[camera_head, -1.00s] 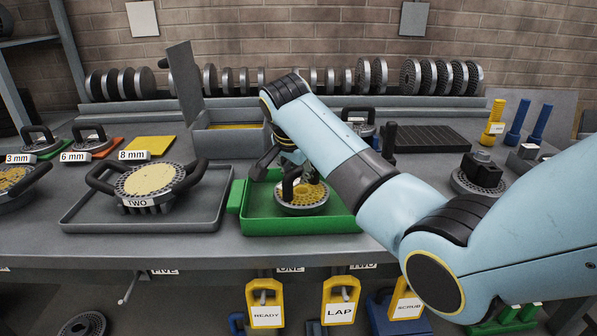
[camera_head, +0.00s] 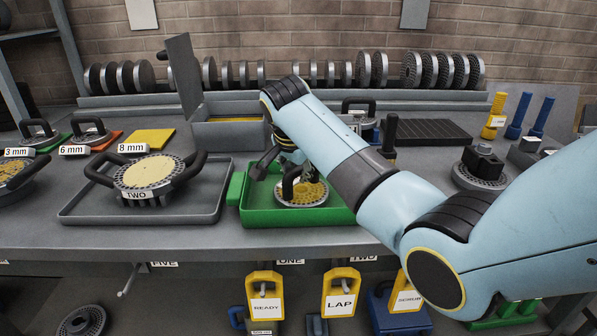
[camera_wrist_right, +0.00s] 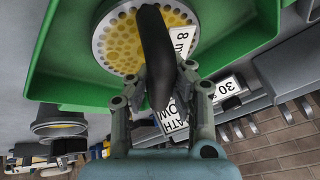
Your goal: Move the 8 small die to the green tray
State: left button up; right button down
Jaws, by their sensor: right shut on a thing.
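The small die (camera_head: 303,194), a round disc with a yellow perforated face and a black arched handle, is within the green tray (camera_head: 262,217). It looks level and at the tray floor, but I cannot tell for sure that it touches. My right gripper (camera_head: 288,168) reaches down from above and is shut on the handle. In the right wrist view the fingers (camera_wrist_right: 160,85) hold the black handle (camera_wrist_right: 155,50) over the die's face (camera_wrist_right: 118,42), and part of an "8 m" label shows. My left gripper is not in view.
A larger die marked TWO (camera_head: 148,174) stands in a grey tray (camera_head: 80,214) left of the green tray. A yellow pad (camera_head: 149,139) lies behind the 8 mm label (camera_head: 133,148). Smaller handled dies stand at the left. A dark ribbed plate (camera_head: 430,134) lies behind my right arm.

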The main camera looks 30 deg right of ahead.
dwell(0.4)
jog(key=c, duration=1.2)
grip_release()
jog(key=shift+o, duration=0.3)
jog(key=shift+s+f, duration=0.15)
jog(key=shift+f, duration=0.05)
jog(key=o, duration=1.1)
jog(key=shift+o, duration=0.2)
jog(key=shift+r, duration=0.1)
